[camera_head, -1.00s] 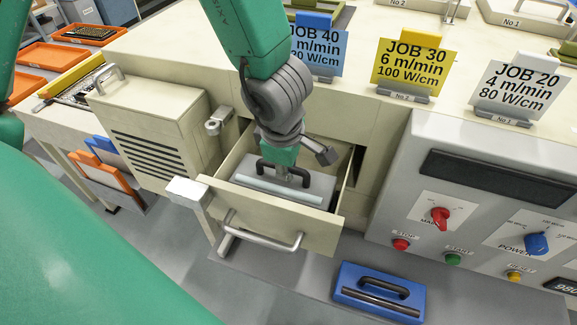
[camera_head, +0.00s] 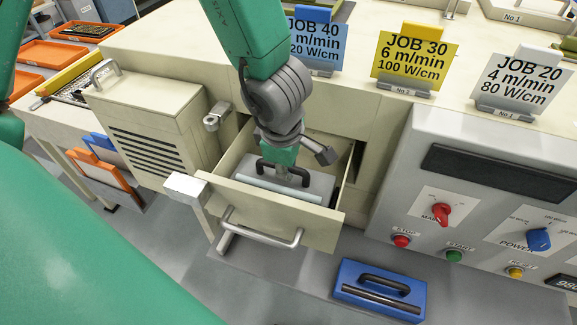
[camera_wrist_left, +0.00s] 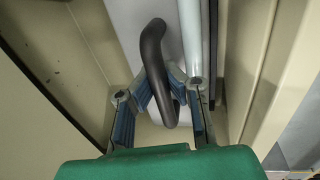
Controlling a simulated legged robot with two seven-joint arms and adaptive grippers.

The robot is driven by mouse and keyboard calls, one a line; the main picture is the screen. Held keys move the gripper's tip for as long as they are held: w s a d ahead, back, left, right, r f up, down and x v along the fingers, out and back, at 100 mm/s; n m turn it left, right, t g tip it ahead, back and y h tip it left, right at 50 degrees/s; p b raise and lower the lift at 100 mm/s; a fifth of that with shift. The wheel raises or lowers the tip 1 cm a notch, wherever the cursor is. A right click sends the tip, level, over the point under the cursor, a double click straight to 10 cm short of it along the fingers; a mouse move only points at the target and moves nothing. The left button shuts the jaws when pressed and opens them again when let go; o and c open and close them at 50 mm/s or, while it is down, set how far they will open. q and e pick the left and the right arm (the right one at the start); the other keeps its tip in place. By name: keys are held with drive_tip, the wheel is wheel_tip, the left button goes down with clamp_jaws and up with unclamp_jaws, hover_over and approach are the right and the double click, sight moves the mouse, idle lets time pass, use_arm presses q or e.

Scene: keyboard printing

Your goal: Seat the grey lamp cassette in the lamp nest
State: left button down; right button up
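The grey lamp cassette (camera_head: 318,184) lies in the open cream drawer (camera_head: 270,212), with a dark arched handle and a pale tube along its top. In the left wrist view its dark handle (camera_wrist_left: 152,45) runs between my finger pads, the pale tube (camera_wrist_left: 191,40) to its right. My left gripper (camera_head: 291,172) reaches down into the drawer from above. In the left wrist view the fingers (camera_wrist_left: 160,80) angle inward against both sides of the handle and look shut on it. The drawer floor, cassette underside and any nest there are hidden. My right gripper is out of view.
Drawer walls stand close around the gripper. A blue cassette (camera_head: 378,292) lies on the grey shelf below. A vented cream box (camera_head: 150,125) is left of the drawer; a control panel (camera_head: 470,185) is at right. Job cards (camera_head: 414,65) stand on the machine top.

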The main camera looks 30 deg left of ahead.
use_arm(q)
drive_tip(key=shift+f, duration=0.35)
idle(0.4)
drive_tip(key=c, duration=1.6)
unclamp_jaws()
drive_tip(key=shift+c, duration=0.2)
drive_tip(key=shift+s, duration=0.1)
wheel_tip(320, 180, up, 8)
drive_tip(key=p, duration=0.7)
drive_tip(key=shift+f, duration=0.15)
drive_tip(key=shift+r, duration=0.65)
